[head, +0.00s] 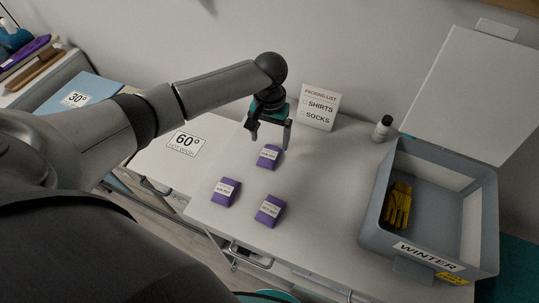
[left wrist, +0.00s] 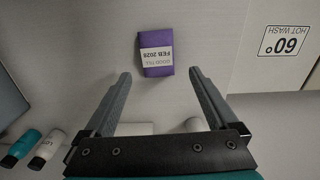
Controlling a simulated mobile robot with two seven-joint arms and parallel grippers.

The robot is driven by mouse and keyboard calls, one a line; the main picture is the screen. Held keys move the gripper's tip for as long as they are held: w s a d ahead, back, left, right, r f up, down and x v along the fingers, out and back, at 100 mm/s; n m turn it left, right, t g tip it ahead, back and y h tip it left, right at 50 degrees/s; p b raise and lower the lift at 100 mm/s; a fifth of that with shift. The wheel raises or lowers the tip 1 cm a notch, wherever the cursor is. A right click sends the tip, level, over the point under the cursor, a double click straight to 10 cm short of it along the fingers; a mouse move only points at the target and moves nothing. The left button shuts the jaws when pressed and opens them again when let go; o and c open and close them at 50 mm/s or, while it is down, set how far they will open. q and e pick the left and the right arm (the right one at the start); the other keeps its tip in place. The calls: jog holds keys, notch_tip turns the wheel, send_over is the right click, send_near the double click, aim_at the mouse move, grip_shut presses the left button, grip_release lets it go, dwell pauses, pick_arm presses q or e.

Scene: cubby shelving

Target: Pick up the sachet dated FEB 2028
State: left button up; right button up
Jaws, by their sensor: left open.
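Three purple sachets with white date labels lie on the white worktop in the head view: a back one (head: 269,161), a front-left one (head: 225,197) and a front-right one (head: 269,214). Their labels are too small to read there. In the left wrist view one purple sachet (left wrist: 155,30) shows its label, which reads FEB 2028. It lies just beyond the fingertips, roughly in line with the gap between them. My left gripper (head: 268,137) is open and empty, above the worktop by the back sachet; its two fingers also show in the left wrist view (left wrist: 160,76). My right gripper is not in view.
A grey bin (head: 375,215) labelled WINTER, with yellow gloves inside, stands at the right with its lid up. A packing list card (head: 319,107) and a small bottle (head: 382,128) stand at the back. The worktop between sachets and bin is clear.

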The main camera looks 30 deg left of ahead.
aim_at(271, 150)
pick_arm(q)
notch_tip(271, 150, down, 4)
jog(key=shift+d+f+b, duration=0.1)
jog(key=shift+d+b, duration=0.05)
jog(key=shift+b, duration=0.2)
jog(key=shift+c, duration=0.4)
jog(key=c, duration=1.3)
